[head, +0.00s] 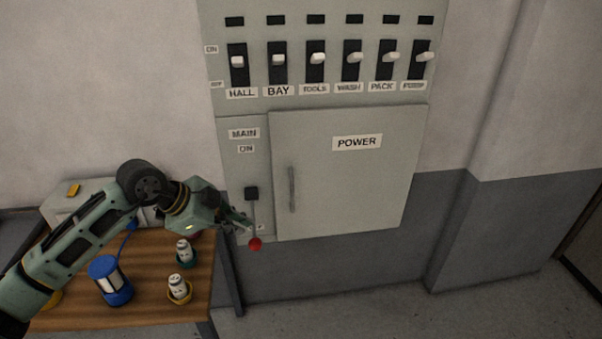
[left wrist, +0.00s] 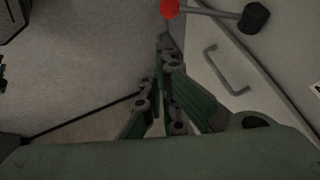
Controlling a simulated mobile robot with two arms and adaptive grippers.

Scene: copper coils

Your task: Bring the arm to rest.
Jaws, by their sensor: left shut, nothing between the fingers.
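My left gripper (head: 246,224) is shut and empty in front of the lower left of the grey power panel (head: 350,185). Its fingers also show in the left wrist view (left wrist: 168,50), close together. The main lever (head: 254,222) hangs down from its black pivot, with a red ball (head: 255,244) at its end. The fingertips are near the lever's lower part; in the left wrist view the red ball (left wrist: 170,8) is just beyond them. I cannot tell whether they touch. My right gripper is not in view.
A row of breaker switches (head: 316,60) with labels is above the closed door. A wooden table (head: 140,318) at the left holds a blue lantern (head: 110,282), two small white-and-black items (head: 179,287) and a grey box (head: 75,205). Clear floor lies to the right.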

